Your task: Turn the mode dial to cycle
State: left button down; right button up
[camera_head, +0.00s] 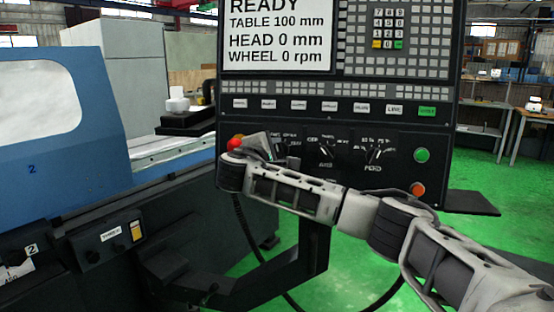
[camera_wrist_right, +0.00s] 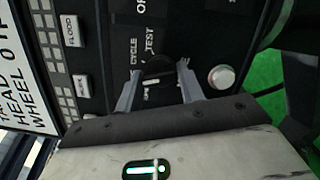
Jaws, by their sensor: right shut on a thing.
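The dark mode dial (camera_wrist_right: 158,70) sits on the black control panel between the two fingers of my right gripper (camera_wrist_right: 157,84) in the right wrist view. The gripper is shut on it. The labels CYCLE (camera_wrist_right: 134,53) and TEST (camera_wrist_right: 150,40) are printed beside the dial. I cannot tell which label the dial points at. In the head view my right gripper (camera_head: 264,147) reaches to the left part of the panel's lower row, and the gripper and wrist largely hide the mode dial there. My left gripper is not in view.
Two more dials, axis (camera_head: 325,149) and feed (camera_head: 376,152), sit to the right on the panel. A green button (camera_head: 421,155) and an orange button (camera_head: 417,189) lie beyond them. A red knob (camera_head: 235,142) is close to my right gripper. The screen (camera_head: 277,35) reads READY.

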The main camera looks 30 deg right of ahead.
pick_arm(q)
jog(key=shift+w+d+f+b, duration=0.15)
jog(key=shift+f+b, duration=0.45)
jog(key=shift+b, duration=0.65)
pick_arm(e)
jog(key=shift+a+m+g+y, duration=0.1)
jog(key=shift+m+g+y, duration=0.2)
jog(key=shift+m, duration=1.55)
jog(key=shift+m+g+y, duration=0.2)
jog(key=shift+m+y, duration=0.1)
jog(key=shift+m, duration=1.55)
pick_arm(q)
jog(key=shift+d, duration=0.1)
pick_arm(e)
jog(key=o, duration=1)
jog(key=shift+r, duration=0.1)
